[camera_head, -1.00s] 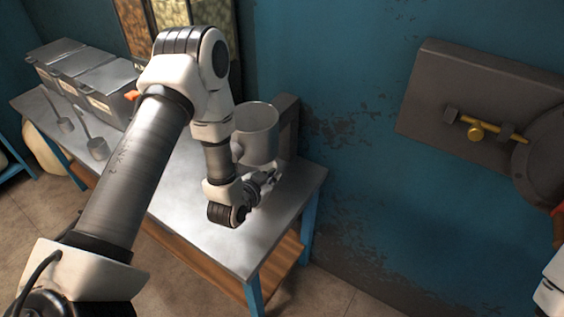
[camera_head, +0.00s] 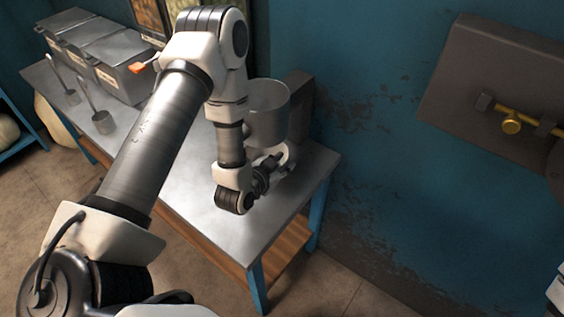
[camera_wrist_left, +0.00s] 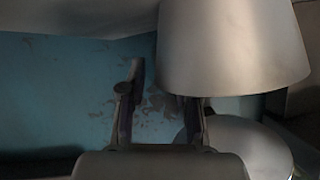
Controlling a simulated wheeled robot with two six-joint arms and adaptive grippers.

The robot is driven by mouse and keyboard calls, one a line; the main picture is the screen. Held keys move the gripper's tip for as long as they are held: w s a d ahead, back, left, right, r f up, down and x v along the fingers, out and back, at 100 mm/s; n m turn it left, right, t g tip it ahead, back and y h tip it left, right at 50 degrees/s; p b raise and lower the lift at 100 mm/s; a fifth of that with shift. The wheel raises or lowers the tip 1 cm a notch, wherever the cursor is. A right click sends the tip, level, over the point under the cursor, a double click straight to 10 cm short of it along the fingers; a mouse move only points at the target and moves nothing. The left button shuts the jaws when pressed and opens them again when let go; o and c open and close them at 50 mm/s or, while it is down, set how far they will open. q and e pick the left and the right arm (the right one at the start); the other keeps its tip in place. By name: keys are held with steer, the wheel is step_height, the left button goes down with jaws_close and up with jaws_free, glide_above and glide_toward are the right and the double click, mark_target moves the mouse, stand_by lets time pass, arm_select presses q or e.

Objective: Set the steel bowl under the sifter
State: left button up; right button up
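The sifter (camera_head: 267,112) is a grey metal cup held up by a dark stand at the table's far right end. In the left wrist view its tapered body (camera_wrist_left: 232,45) fills the upper right. A pale rounded shape, likely the steel bowl (camera_wrist_left: 250,143), is below the sifter there; it is partly hidden by my gripper. In the head view a pale curved edge, likely the bowl (camera_head: 288,155), shows below the sifter. My left gripper (camera_head: 274,163) is low beside it; in the wrist view its fingers (camera_wrist_left: 163,105) are apart with nothing clearly between them. My right gripper is out of view.
The metal table (camera_head: 190,192) is bare in front of my left gripper. A blue wall is close behind, with a grey wall box (camera_head: 490,85) at right.

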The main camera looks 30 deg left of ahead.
arm_select(q)
steer(key=v, duration=0.7)
steer(key=shift+s, duration=0.2)
steer(key=p+v, duration=0.4)
steer(key=p, duration=0.2)
steer(key=shift+s+r, duration=0.2)
steer(key=shift+s, duration=0.1)
